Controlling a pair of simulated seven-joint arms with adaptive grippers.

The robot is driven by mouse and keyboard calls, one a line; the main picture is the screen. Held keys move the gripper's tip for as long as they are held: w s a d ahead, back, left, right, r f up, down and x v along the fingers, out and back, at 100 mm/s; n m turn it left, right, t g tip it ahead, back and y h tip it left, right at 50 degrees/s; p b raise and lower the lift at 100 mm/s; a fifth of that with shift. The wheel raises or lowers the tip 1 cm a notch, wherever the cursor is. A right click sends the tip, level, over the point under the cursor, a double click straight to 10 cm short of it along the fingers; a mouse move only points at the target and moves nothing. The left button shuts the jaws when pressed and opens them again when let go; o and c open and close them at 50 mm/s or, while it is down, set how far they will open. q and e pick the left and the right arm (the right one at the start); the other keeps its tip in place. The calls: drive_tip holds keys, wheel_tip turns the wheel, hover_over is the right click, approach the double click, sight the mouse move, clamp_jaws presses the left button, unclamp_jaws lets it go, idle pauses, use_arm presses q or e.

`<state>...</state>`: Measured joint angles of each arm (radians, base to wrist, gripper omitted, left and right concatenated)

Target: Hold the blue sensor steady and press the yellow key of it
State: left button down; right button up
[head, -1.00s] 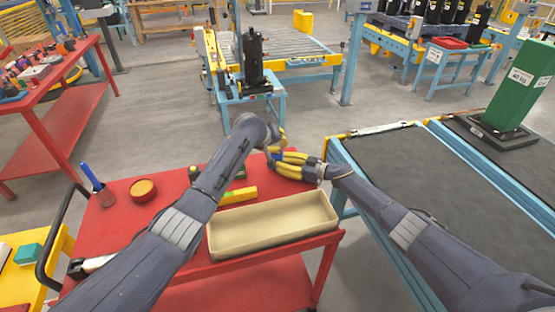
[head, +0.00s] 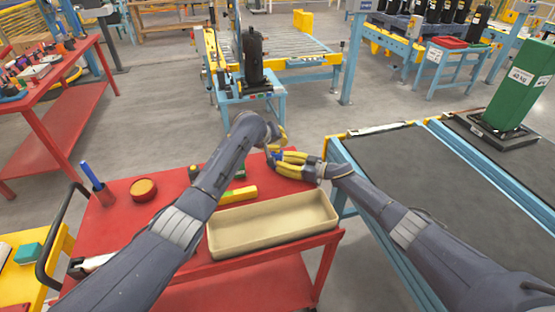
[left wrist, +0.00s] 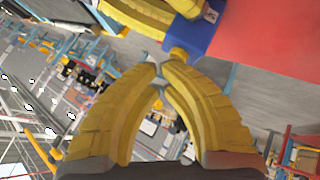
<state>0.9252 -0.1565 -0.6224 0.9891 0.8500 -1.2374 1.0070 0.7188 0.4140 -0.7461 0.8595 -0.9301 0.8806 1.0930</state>
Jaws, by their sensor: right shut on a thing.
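The blue sensor (left wrist: 205,35) shows at the top of the left wrist view, with its yellow key (left wrist: 178,53) on its lower left side. In the head view only a small bit of the blue sensor (head: 278,153) shows between the grippers. My right gripper (head: 279,157) is shut on the sensor and holds it up over the far edge of the red cart. My left gripper (left wrist: 161,72) has its yellow fingertips brought together, empty, right by the key. Whether they touch it I cannot tell.
The red cart (head: 120,225) carries a beige tray (head: 270,243), a yellow block (head: 238,194), a round red container (head: 143,189) and a cup with a blue pen (head: 97,184). A conveyor (head: 395,170) stands at the right.

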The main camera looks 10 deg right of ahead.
use_arm(q)
drive_tip(key=shift+r, duration=0.65)
drive_tip(key=shift+r, duration=0.1)
drive_tip(key=shift+r, duration=2.45)
use_arm(e)
drive_tip(key=o, duration=0.9)
